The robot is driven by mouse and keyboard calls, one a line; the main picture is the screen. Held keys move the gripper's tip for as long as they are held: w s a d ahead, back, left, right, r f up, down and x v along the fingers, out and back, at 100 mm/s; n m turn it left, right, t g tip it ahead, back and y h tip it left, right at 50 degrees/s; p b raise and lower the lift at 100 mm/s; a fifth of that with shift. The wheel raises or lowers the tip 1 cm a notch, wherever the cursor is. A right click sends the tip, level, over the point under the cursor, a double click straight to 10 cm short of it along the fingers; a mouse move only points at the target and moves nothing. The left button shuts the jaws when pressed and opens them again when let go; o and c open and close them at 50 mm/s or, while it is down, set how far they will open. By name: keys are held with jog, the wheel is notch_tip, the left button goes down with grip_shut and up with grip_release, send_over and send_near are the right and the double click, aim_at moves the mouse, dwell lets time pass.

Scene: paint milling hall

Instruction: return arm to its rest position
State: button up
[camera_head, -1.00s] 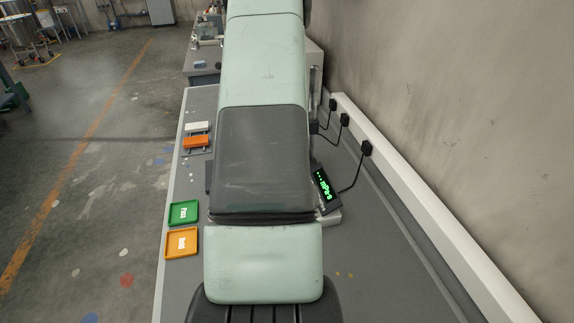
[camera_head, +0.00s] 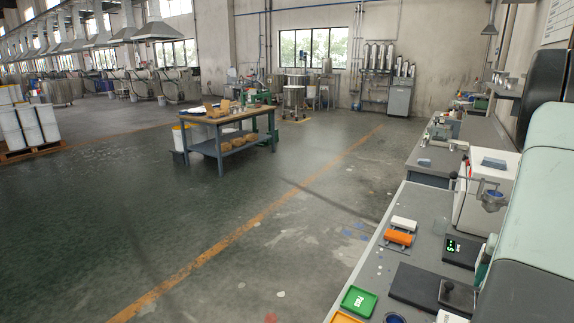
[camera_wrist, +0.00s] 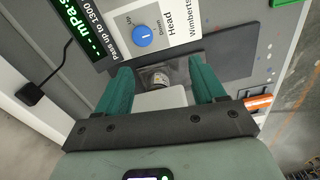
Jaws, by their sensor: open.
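My gripper (camera_wrist: 163,85) shows in the wrist view as two teal fingers, wide apart. A small metal part sits further off in the gap between them, and no finger touches it. A viscometer-like instrument (camera_wrist: 185,22) with a blue knob (camera_wrist: 142,36) and a green-lit display (camera_wrist: 80,22) lies just beyond the fingers. In the head view my arm fills the right edge, and its gripper is mostly hidden behind it.
The bench (camera_head: 425,215) runs along the right, carrying a white block (camera_head: 403,223), an orange block (camera_head: 398,237), a green tray (camera_head: 358,300), an orange tray (camera_head: 345,318) and a white machine (camera_head: 475,205). A worktable (camera_head: 225,130) stands on the open floor.

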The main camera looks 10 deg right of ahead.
jog(key=w+a+r+n+t, duration=0.15)
jog(key=w+a+r, duration=0.25)
jog(key=a+r, duration=0.65)
jog(key=w+a+r+n+t, duration=0.15)
jog(key=w+a+r, duration=0.5)
jog(key=a, duration=0.75)
jog(key=s+a+r+n+t, duration=0.1)
jog(key=s+a+r+n, duration=0.2)
jog(key=a, duration=0.4)
jog(key=s+a+r+t, duration=0.1)
jog(key=s+a+r, duration=0.3)
jog(key=a, duration=0.3)
jog(key=s+a+r+n+y, duration=0.1)
jog(key=s+a+r, duration=0.1)
jog(key=s+a, duration=0.4)
jog(key=s+n, duration=0.3)
jog(key=s, duration=0.3)
jog(key=shift+s+f+n+h, duration=0.2)
jog(key=shift+f+n+h, duration=0.1)
jog(key=shift+f+h, duration=0.15)
jog(key=shift+d, duration=0.1)
